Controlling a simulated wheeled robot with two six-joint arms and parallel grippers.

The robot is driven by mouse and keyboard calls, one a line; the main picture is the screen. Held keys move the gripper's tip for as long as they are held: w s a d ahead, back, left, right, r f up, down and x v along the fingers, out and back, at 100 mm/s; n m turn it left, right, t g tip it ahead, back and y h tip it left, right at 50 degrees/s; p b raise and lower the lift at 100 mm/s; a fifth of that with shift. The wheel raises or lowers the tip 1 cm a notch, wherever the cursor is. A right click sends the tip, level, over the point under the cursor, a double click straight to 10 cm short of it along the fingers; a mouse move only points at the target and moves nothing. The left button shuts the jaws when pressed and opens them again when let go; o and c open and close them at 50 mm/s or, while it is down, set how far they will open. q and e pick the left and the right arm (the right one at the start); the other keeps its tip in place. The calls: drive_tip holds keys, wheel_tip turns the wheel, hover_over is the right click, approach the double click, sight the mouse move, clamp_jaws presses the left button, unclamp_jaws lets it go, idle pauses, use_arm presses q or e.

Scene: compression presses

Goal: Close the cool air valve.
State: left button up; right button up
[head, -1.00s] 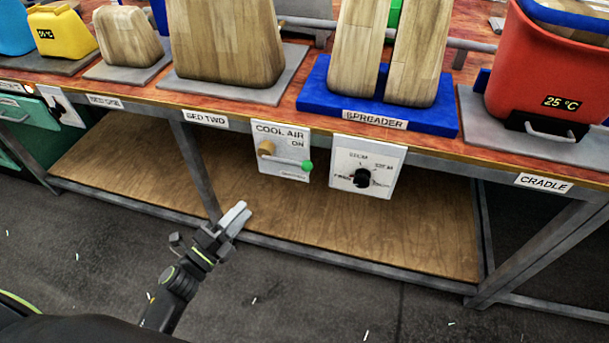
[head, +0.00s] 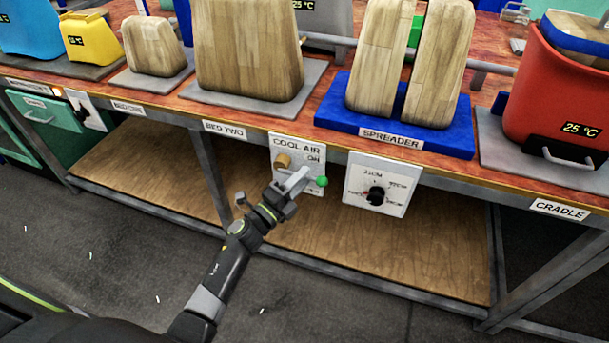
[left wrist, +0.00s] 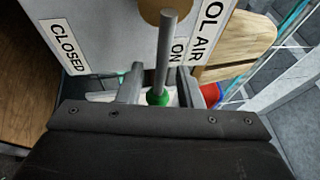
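The cool air valve panel (head: 287,147) hangs under the bench edge. Its lever has a brass hub (head: 282,160) and a green ball tip (head: 322,181). My left gripper (head: 293,180) is in front of the panel and hides most of the lever there. In the left wrist view, the grey lever rod (left wrist: 166,50) runs from the hub (left wrist: 162,10) past the ON label (left wrist: 178,52) to the green ball (left wrist: 157,97). The left fingers (left wrist: 158,80) are open on either side of the lever, with gaps visible. The CLOSED label (left wrist: 70,47) is left of the lever. My right gripper is not in view.
A dial panel (head: 360,206) hangs close to the right of the valve panel. The bench edge (head: 250,117) and a steel leg (head: 210,175) are near my left arm. A wooden lower shelf (head: 330,235) lies below. The blue spreader base (head: 335,120) is above.

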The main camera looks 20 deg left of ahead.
use_arm(q)
drive_tip(key=shift+x, duration=0.8)
clamp_jaws()
